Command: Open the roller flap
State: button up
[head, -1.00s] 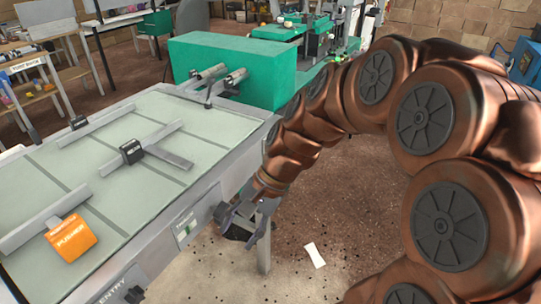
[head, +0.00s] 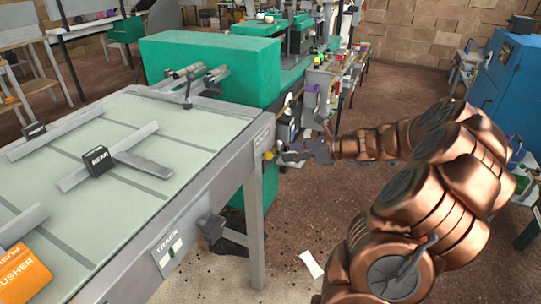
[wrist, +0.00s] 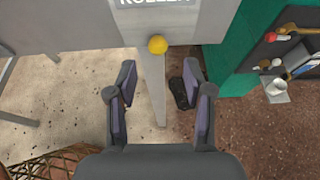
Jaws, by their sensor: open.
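The roller flap (wrist: 182,18) is a pale grey panel marked ROLLER at the top of the wrist view. A round yellow knob (wrist: 157,44) sits at its lower edge. The knob also shows in the head view (head: 269,156), on the table's side near the far corner. My gripper (wrist: 160,75) is open and empty, with one finger on each side of the knob's line. The knob appears ahead of the fingertips and apart from them. In the head view my gripper (head: 294,156) is just right of the knob.
A table leg (head: 253,225) stands below the flap. The green machine housing (head: 208,62) is beyond it. A dark knob (head: 212,226) juts out beside the TRACK panel (head: 169,250). A white paper (head: 311,264) lies on the open floor.

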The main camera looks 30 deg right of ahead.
aim_at(272, 154)
jog(key=x, duration=0.6)
jog(key=shift+s+a+r, duration=0.1)
jog(key=shift+a, duration=0.05)
jog(key=shift+x, duration=0.8)
grip_shut()
